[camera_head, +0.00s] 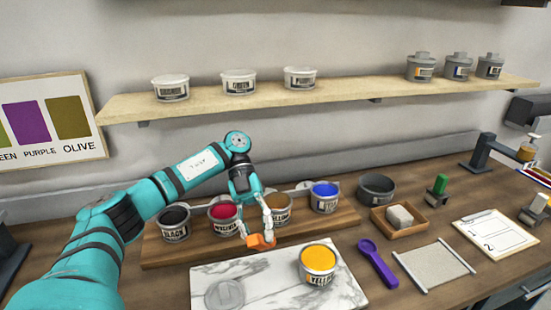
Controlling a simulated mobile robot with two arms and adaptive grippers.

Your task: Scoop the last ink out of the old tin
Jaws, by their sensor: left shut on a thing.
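My left gripper (256,228) is shut on a small orange object (261,243), held over the back edge of the marble slab (205,275); what the object is I cannot tell for sure. To its right, an open tin of yellow ink (318,263) stands upright on the slab, apart from the gripper. Its label reads yellow, and the ink looks near the rim. Behind, on a wooden board (155,252), stand open tins of black (174,223), red (224,215), brown (277,209) and blue (325,197) ink. My gripper partly covers the brown one. My right gripper is not in view.
A purple scoop (377,264) lies right of the slab. White tubs and grey tins stand on the shelf (330,93).

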